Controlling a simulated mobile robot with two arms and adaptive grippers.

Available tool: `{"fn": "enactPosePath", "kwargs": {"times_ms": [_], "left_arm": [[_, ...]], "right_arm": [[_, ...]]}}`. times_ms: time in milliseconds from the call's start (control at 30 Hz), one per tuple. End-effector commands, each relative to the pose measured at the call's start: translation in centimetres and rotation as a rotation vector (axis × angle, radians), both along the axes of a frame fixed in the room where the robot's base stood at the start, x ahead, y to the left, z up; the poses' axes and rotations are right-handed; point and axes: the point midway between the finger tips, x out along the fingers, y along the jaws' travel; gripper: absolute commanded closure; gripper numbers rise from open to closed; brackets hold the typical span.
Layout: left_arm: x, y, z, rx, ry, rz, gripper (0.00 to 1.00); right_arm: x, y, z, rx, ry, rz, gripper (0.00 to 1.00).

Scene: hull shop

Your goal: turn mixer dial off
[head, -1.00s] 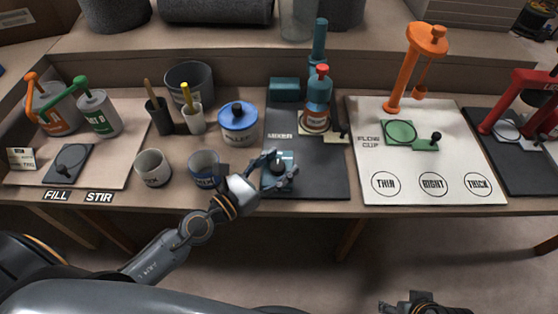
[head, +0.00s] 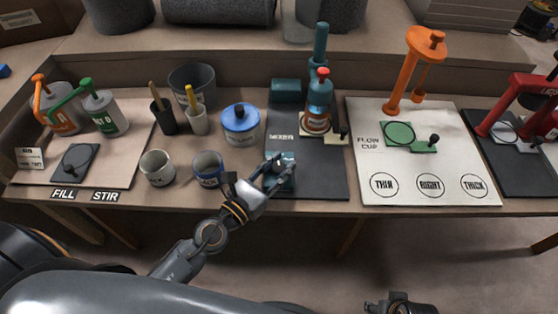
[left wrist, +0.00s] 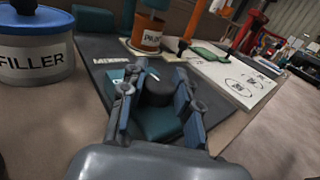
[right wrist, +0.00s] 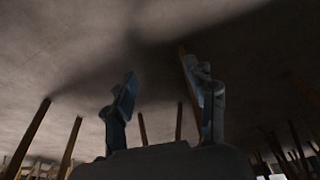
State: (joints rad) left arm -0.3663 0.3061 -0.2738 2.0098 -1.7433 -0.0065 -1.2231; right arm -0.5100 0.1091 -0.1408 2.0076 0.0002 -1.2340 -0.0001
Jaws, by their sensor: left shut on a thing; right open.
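The mixer stands on a dark mat (head: 318,182) marked MIXER, with a small teal control box (head: 289,180) near the mat's front edge. The black round dial (left wrist: 157,88) sits on this box and shows between my fingers in the left wrist view. My left gripper (head: 274,168) is shut on the dial, with a finger on each side of it. In the head view the gripper largely hides the dial, and I cannot read its setting. My right gripper (right wrist: 160,100) is open and empty, low in front of the bench; it also shows in the head view (head: 400,304).
A teal mixer column with a paint can (head: 317,120) stands behind the dial. The white flow cup board (head: 410,160) lies to the right.

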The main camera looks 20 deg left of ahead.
Motion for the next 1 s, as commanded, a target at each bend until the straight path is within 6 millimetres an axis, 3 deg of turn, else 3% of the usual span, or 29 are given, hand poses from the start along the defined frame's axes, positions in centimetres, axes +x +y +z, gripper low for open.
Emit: {"fn": "enactPosePath", "kwargs": {"times_ms": [200,500,700,1000], "left_arm": [[0.0,-0.1,0.3,-0.002,0.002,0.116,1.00],[0.0,-0.2,0.2,-0.004,0.003,0.313,1.00],[0.0,-0.2,0.1,-0.004,0.001,0.484,1.00],[0.0,-0.1,0.0,-0.002,0.000,0.664,1.00]], "right_arm": [[-1.1,-0.1,-4.9,-0.003,0.032,0.005,0.44],[-3.2,-0.4,-9.6,-0.006,0.056,0.010,0.44],[-3.9,-0.5,-10.9,-0.006,0.062,0.012,0.44],[-3.8,-0.5,-10.8,-0.007,0.061,0.012,0.44]]}}
